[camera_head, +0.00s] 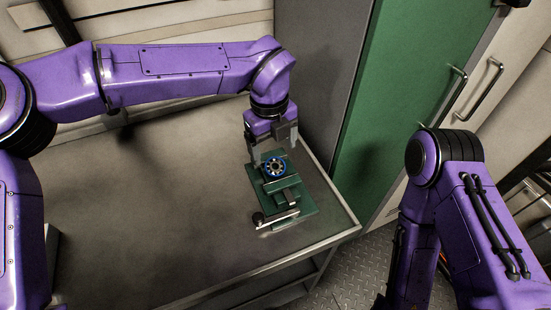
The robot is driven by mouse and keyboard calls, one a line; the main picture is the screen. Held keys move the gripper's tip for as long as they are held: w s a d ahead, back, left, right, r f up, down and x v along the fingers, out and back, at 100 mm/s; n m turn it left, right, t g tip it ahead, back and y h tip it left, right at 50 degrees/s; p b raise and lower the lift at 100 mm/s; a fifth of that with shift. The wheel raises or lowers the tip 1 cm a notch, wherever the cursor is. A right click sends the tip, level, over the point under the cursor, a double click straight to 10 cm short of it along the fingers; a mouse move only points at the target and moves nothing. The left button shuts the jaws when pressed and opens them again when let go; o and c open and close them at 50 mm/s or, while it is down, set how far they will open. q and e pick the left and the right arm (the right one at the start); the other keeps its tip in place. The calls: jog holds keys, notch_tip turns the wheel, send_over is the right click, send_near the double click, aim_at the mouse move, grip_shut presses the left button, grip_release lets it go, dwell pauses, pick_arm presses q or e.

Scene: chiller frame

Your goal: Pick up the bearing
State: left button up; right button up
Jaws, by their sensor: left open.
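The bearing (275,168) is a small ring with a blue rim and a dark centre, resting on a green fixture (297,206) near the table's right side. My left gripper (273,160) comes down from above and behind it. Its fingers are apart, one to the left of the bearing and one to the right, near its far edge. I cannot tell whether they touch it. My right arm is at the right of the view, and its gripper is not visible.
The fixture stands on a grey metal table (150,220) with a raised edge. The table is clear left of the fixture. A green cabinet door (405,90) with metal handles stands behind the table on the right. A small metal handle (277,218) sits at the fixture's front.

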aim_at(276, 165)
pick_arm(q)
jog(key=shift+s+f+p, duration=0.5)
jog(key=shift+s+f, duration=0.1)
jog(key=shift+f, duration=0.1)
jog(key=f, duration=0.1)
jog(key=w+f+p, duration=0.1)
jog(key=f, duration=0.3)
jog(key=shift+w+d, duration=0.25)
jog(key=shift+w, duration=0.1)
jog(key=shift+s+r, duration=0.15)
jog(key=shift+s, duration=0.25)
jog(key=shift+c, duration=0.6)
jog(key=shift+w, duration=0.1)
jog(key=c, duration=1.2)
pick_arm(e)
jog(key=shift+s+r, duration=0.25)
jog(key=shift+r, duration=1)
